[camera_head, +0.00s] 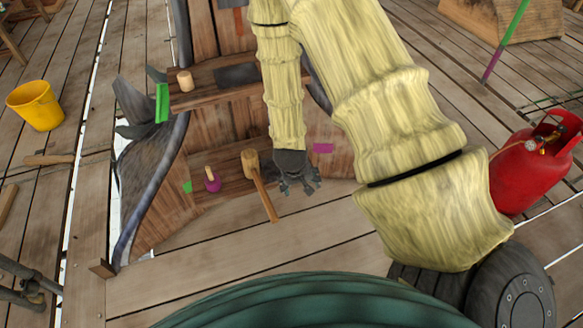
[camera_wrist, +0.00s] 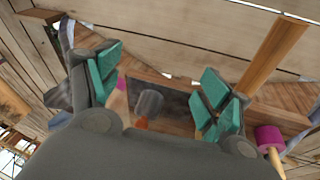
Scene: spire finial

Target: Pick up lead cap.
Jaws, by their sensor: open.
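A small dark grey cylinder, which looks like the lead cap (camera_wrist: 148,103), shows between my fingers in the wrist view. It is at a dark square patch (camera_wrist: 178,98) on the wooden shelf. In the head view I cannot make the cap out; my gripper covers that spot. My gripper (camera_head: 297,186) points down over the lower wooden shelf (camera_head: 222,190). Its green-padded fingers (camera_wrist: 160,92) are spread apart on either side of the cap, with nothing held. I cannot tell how far the fingertips are from the cap.
A wooden mallet (camera_head: 262,190) lies just left of my gripper, its handle past the shelf edge. A purple pot-like piece with a wooden peg (camera_head: 212,181) stands further left. An upper shelf (camera_head: 222,95) holds a wooden peg (camera_head: 185,81). A red gas bottle (camera_head: 530,170) stands right.

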